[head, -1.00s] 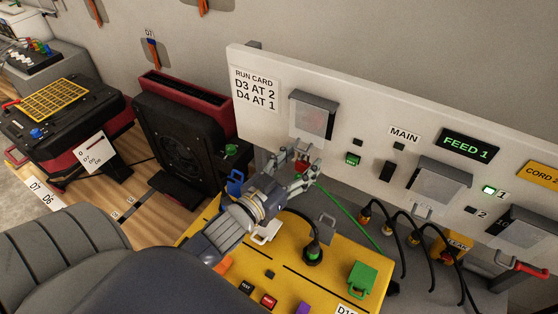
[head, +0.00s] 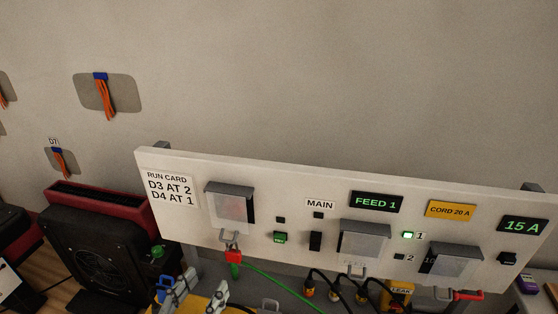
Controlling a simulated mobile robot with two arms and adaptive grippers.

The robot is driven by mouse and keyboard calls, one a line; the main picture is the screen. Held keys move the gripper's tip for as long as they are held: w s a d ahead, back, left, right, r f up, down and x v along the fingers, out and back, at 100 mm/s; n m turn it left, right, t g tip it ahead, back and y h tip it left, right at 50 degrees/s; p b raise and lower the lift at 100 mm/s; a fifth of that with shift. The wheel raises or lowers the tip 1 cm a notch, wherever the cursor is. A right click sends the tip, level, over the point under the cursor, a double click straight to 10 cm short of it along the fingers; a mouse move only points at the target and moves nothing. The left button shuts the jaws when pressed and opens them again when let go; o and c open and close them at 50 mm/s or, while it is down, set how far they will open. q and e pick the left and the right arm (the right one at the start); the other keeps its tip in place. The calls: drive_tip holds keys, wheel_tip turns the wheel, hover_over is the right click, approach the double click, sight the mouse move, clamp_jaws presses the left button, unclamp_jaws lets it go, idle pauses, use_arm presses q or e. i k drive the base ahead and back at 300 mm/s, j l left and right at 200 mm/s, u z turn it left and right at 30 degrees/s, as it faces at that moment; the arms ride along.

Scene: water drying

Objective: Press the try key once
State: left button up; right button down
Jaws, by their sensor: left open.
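The try key (head: 280,238) is a small green key with pale lettering on the white panel (head: 290,185). It sits below a small dark square, right of the first hinged cover (head: 230,203) and left of the black main switch (head: 316,241). My left gripper (head: 197,290) shows at the bottom edge, its two grey fingers spread apart with nothing seen between them. It is below and left of the key, well apart from it, under the panel's lower edge. The rest of that arm is out of frame. My right gripper is not in view.
A red fitting (head: 233,257) with a green cord hangs under the first cover. A blue padlock (head: 163,291) is beside my left gripper. Black cords (head: 340,283) hang below the panel. A black and red fan unit (head: 95,250) stands left.

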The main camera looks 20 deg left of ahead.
sight(280, 237)
drive_tip(key=k+j, duration=0.1)
drive_tip(key=k, duration=0.4)
drive_tip(key=k+j, duration=0.1)
drive_tip(key=k, duration=0.4)
